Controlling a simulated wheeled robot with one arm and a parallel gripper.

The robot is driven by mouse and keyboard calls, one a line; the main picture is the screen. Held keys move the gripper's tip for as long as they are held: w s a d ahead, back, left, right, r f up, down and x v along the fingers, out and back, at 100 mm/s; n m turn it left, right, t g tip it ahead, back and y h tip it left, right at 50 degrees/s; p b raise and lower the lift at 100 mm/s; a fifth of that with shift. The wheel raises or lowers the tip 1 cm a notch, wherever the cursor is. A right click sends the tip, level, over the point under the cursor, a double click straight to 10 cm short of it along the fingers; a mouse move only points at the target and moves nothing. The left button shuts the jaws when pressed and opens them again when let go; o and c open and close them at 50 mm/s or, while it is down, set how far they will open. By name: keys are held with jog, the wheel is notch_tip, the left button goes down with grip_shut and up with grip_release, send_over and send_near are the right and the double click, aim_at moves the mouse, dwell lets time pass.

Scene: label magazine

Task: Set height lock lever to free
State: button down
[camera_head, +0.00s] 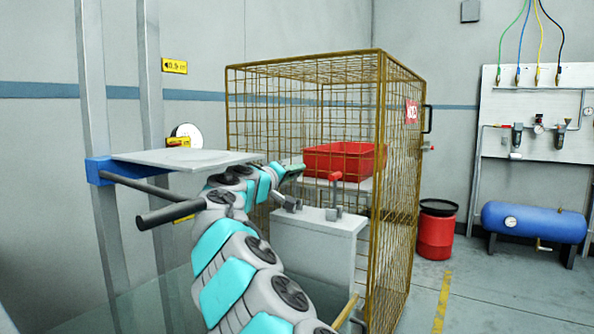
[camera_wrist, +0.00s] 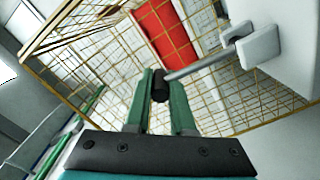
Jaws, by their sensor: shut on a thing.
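My gripper shows in the wrist view (camera_wrist: 162,95) with its two green fingers shut on the black knob (camera_wrist: 160,85) of a lever. The lever's metal rod (camera_wrist: 200,66) runs from the knob to a pale bracket (camera_wrist: 240,38) on a pale housing. In the head view my gripper (camera_head: 293,171) is above the left end of a grey box (camera_head: 318,250), and the arm hides much of the lever. A grey fitting (camera_head: 288,201) shows below the fingers. No free or locked marking is readable.
A second handle with a red tip (camera_head: 335,178) stands upright on the grey box. A yellow wire cage (camera_head: 398,200) with a red bin (camera_head: 340,160) is close behind. A grey platform (camera_head: 185,157) on a blue bracket is at left.

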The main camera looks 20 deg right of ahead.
jog(key=c, duration=0.8)
grip_release()
jog(key=shift+o, duration=0.2)
jog(key=shift+a, duration=0.1)
jog(key=b+v, duration=0.1)
jog(key=v, duration=0.6)
jog(key=shift+s+a, duration=0.2)
jog(key=shift+s, duration=0.05)
